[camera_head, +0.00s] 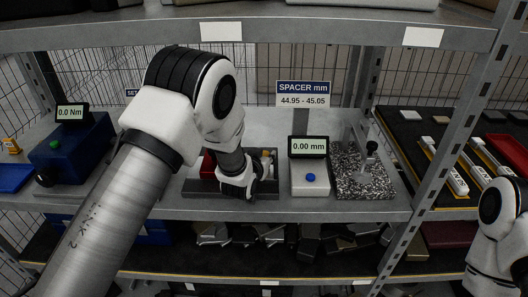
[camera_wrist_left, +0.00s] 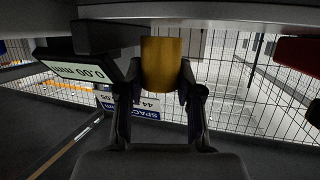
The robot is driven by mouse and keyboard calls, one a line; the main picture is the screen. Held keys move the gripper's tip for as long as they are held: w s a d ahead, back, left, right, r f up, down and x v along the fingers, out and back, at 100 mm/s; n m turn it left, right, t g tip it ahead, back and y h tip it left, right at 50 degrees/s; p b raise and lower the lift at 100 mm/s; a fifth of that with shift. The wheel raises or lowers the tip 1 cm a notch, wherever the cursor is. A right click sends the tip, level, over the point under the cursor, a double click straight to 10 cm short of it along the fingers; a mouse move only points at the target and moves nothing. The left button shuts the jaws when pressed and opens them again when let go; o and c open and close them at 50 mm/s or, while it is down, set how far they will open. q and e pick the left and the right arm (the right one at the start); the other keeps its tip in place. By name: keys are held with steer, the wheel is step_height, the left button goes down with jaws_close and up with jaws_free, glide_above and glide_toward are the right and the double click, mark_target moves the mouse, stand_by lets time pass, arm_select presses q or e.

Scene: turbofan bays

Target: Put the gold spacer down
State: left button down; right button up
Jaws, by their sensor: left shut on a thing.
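The gold spacer (camera_wrist_left: 162,63) is a gold cylinder between the two fingers of my left gripper (camera_wrist_left: 157,85) in the left wrist view. The gripper is shut on it. In the head view my left gripper (camera_head: 240,187) points down over a dark tray (camera_head: 268,189) on the middle shelf. My wrist hides most of the fingers there, and I cannot tell whether the spacer touches anything below. My right arm shows at the right edge, but its gripper is out of the picture.
Right of the tray is a white gauge (camera_head: 310,186) with a blue button and a 0.00 mm display (camera_head: 308,147). A speckled granite block (camera_head: 362,178) with a dark stand is beside it. A red part (camera_head: 207,166) sits left in the tray. A blue torque tester (camera_head: 75,153) stands further left.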

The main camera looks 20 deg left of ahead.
arm_select(q)
steer(key=shift+f, duration=0.2)
steer(key=shift+w+a+f, duration=0.15)
steer(key=shift+w+f, duration=0.1)
steer(key=c, duration=0.8)
jaws_free()
steer(key=shift+c, duration=0.2)
steer(key=shift+o, duration=0.4)
steer(key=shift+s+r, duration=0.15)
steer(key=shift+r, duration=0.05)
steer(key=shift+f, duration=0.1)
steer(key=shift+s, duration=0.3)
steer(key=b+v, duration=0.3)
steer(key=v, duration=0.8)
steer(key=shift+s, duration=0.15)
